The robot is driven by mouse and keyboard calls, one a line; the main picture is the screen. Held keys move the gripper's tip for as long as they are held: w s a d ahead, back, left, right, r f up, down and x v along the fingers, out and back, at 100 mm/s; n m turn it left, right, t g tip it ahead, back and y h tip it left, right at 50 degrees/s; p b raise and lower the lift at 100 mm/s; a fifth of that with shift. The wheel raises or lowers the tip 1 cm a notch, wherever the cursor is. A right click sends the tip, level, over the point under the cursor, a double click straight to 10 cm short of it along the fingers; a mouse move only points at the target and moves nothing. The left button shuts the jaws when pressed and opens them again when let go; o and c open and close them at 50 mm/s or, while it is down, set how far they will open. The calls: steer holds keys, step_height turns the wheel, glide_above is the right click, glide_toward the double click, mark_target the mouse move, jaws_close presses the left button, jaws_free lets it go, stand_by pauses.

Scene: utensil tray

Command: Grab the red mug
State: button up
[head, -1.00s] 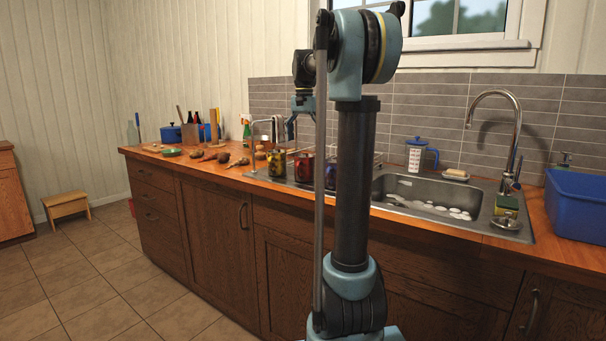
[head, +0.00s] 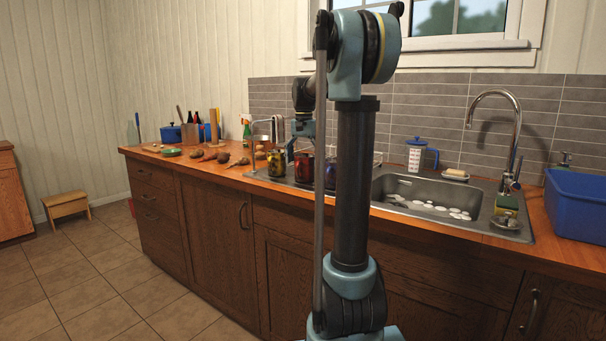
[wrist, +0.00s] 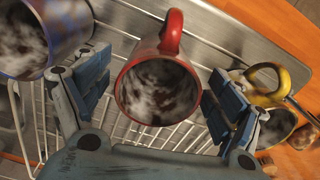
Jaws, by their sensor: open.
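The red mug (wrist: 160,83) is in the middle of the wrist view, upright with its mouth towards the camera and its handle pointing to the top of the picture. It stands on a wire rack. My gripper (wrist: 154,95) is open, with one finger on each side of the mug and gaps showing between them. In the head view the red mug (head: 304,168) stands on the drainer by the sink, and my gripper (head: 303,142) is just above it. My arm's column hides part of the row of mugs.
A blue-rimmed mug (wrist: 43,35) is close to the left finger. A yellow-handled mug (wrist: 270,105) is close to the right finger. The wire rack (wrist: 185,135) lies beneath. In the head view, the sink (head: 420,192) is to the right.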

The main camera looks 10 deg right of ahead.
steer(key=c, duration=1.4)
steer(key=shift+r, duration=0.1)
